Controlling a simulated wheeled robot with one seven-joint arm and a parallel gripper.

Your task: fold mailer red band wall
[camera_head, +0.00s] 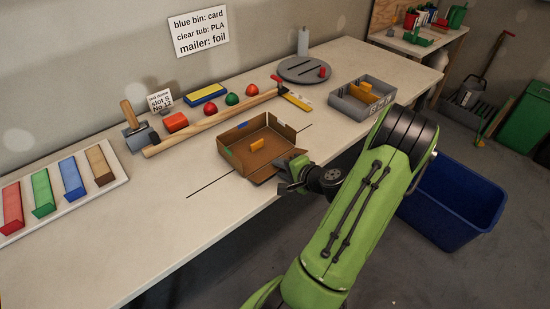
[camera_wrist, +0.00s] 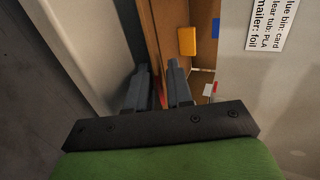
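The mailer (camera_head: 228,160) is an open brown cardboard tray on the table. It has a green band on its left wall, a blue band on its back wall, and a small orange block (camera_head: 257,145) inside. Its near-right flap leans outward toward my gripper (camera_head: 287,184). In the wrist view the orange block (camera_wrist: 187,41) and brown cardboard (camera_wrist: 165,25) show beyond my gripper (camera_wrist: 160,72). The fingers are apart, with a little red and brown visible in the gap. I cannot tell whether either finger touches the flap.
A wooden rail (camera_head: 210,124) with coloured pieces lies behind the mailer. A grey divided bin (camera_head: 345,103) stands to its right, and a grey turntable (camera_head: 297,73) at the back. A blue bin (camera_head: 452,205) is on the floor.

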